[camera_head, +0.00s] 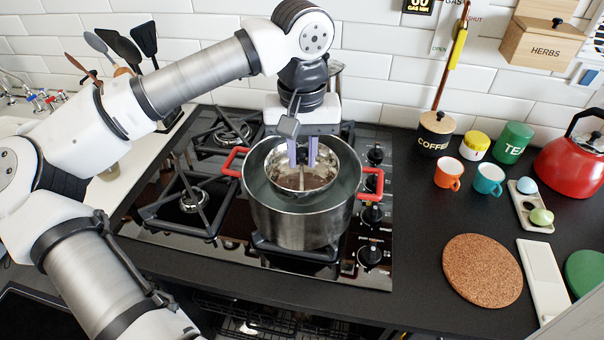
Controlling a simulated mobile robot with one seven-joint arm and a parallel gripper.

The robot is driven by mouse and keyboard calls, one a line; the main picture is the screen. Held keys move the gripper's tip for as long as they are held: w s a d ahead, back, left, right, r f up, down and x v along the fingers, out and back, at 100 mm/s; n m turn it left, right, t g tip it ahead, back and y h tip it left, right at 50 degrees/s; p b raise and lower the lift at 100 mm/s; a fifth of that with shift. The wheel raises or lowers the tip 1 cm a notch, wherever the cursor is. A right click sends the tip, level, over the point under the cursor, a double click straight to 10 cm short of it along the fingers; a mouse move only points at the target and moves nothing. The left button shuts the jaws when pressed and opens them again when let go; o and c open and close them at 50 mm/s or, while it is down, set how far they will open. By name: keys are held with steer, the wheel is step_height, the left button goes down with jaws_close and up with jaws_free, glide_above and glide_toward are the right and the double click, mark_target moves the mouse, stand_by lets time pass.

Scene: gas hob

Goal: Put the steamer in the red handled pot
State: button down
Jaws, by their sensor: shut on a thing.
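The red handled pot (297,222) stands on the right side of the gas hob. It is a wide steel pot with a red handle on each side. The steamer (322,180), a smaller shiny metal bowl shape, is inside the pot's opening, near its far side. My gripper (303,164) points down over the pot, and its purple fingers are shut on the steamer. The fingertips are partly lost against the steamer's centre. I cannot tell whether the steamer touches the pot's bottom.
Bare burners (194,200) are left of the pot, and control knobs (371,214) run along its right. Mugs (489,180), canisters (436,134) and a red kettle (572,165) stand on the right counter. A cork mat (482,271) lies at front right. Utensils (127,50) stand behind my arm.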

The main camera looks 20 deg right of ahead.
mark_target(302, 180)
steer(key=shift+f, duration=2.95)
steer(key=shift+f, duration=0.1)
steer(key=c, duration=1.3)
jaws_free()
step_height(302, 180, up, 12)
steer(key=shift+r+b, duration=0.15)
steer(key=shift+b, duration=0.35)
